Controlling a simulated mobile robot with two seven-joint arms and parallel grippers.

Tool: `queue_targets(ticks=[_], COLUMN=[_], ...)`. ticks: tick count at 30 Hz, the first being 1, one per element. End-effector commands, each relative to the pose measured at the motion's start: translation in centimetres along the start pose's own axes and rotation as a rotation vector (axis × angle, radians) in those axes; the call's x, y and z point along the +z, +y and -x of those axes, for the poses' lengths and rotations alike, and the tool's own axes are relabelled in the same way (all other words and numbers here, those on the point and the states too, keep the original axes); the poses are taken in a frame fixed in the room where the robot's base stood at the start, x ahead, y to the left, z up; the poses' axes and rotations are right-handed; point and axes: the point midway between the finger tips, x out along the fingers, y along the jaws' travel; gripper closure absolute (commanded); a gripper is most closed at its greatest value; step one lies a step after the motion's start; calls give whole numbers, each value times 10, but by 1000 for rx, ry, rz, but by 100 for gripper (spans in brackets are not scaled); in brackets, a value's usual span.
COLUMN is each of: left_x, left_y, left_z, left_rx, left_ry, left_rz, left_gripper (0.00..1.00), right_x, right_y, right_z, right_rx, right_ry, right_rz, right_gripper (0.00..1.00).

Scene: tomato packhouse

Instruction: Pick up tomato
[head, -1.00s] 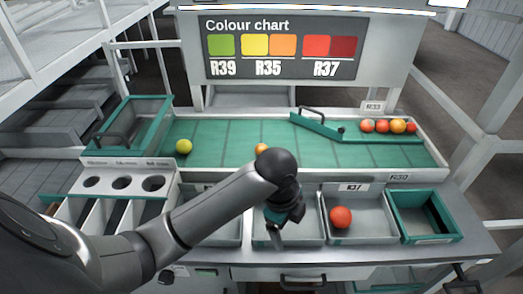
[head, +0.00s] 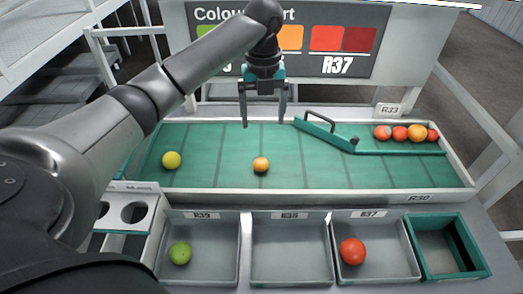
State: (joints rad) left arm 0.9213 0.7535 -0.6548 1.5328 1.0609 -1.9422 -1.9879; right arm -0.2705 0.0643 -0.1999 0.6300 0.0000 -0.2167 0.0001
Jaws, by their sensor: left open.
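My left gripper (head: 262,124) is open and empty, with its fingers pointing down above the far part of the green belt (head: 215,145). An orange tomato (head: 261,165) lies on the belt, nearer to me than the gripper and apart from it. A yellow-green tomato (head: 172,160) lies on the belt further left. Several red and orange tomatoes (head: 417,133) stand in a row behind the green diverter bar (head: 325,133) at the right. A green tomato (head: 180,253) is in the left grey bin, and a red tomato (head: 352,251) is in the R37 bin. My right gripper is not in view.
The middle grey bin (head: 292,283) is empty. A green-rimmed bin (head: 460,221) stands at the right. A panel with round holes (head: 133,212) is at the left. The colour chart (head: 350,70) stands behind the belt, partly hidden by my arm.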

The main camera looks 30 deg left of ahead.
Motion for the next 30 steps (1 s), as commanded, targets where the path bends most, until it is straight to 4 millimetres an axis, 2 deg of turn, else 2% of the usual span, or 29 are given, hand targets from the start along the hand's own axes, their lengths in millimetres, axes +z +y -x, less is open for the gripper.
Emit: queue_targets(ticks=[5, 10, 15, 23, 30], left_x=[0, -1, 0, 0, 1], left_y=[1, 1, 0, 1, 5], left_z=[-21, -59, -88, -107, -143], left_rx=[4, 3, 2, 1, 2], left_ry=[4, 4, 1, 1, 2], left_rz=[1, 0, 1, 0, 1], left_gripper=[11, 11, 11, 11, 11], right_x=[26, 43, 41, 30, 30], right_y=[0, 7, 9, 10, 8], right_z=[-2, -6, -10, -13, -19], right_rx=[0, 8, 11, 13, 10], right_ry=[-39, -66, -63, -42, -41], right_rz=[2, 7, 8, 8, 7], right_gripper=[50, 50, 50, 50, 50])
